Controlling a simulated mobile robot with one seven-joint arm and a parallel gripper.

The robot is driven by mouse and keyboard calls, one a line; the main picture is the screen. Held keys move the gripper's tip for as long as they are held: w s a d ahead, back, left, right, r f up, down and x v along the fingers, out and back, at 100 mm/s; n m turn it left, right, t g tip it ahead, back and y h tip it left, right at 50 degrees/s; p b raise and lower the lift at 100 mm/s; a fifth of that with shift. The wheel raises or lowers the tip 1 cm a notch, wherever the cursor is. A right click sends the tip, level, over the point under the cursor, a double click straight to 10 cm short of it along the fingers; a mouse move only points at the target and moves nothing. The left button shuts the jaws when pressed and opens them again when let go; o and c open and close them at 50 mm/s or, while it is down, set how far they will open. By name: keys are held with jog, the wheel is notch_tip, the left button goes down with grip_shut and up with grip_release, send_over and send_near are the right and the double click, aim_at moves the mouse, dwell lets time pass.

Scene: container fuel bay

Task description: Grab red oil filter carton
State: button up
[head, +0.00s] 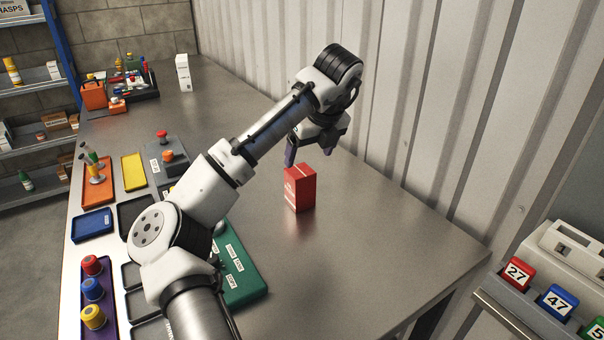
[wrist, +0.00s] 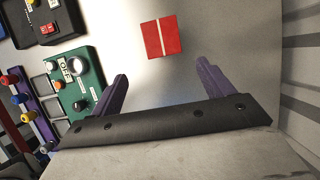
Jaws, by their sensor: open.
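The red oil filter carton (head: 300,188) stands upright on the metal bench, right of the green panel. It is a red box with a thin pale stripe. In the wrist view the carton (wrist: 161,37) is seen from above, beyond the fingertips and roughly between their lines. My gripper (wrist: 162,76) is open and empty, its two purple fingers spread apart.
A green control panel (head: 246,282) lies left of the carton, partly behind my arm. Coloured trays line the bench's left side, including a purple tray (head: 99,325) with knobs. A corrugated wall (head: 400,90) runs along the right. The bench right of the carton is bare.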

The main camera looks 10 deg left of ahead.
aim_at(302, 173)
jog(key=x, duration=0.8)
jog(key=shift+w, duration=0.25)
jog(key=shift+w+a+f+p, duration=0.25)
jog(key=shift+a+f+p, duration=0.05)
jog(key=shift+f+p, duration=0.15)
jog(key=shift+w+p+x, duration=0.15)
jog(key=shift+p+x, duration=0.2)
jog(key=shift+x, duration=0.75)
jog(key=shift+w+p+x, duration=0.15)
jog(key=shift+p+x, duration=0.2)
jog(key=shift+x, duration=0.75)
jog(key=shift+r, duration=0.1)
jog(key=c, duration=1.2)
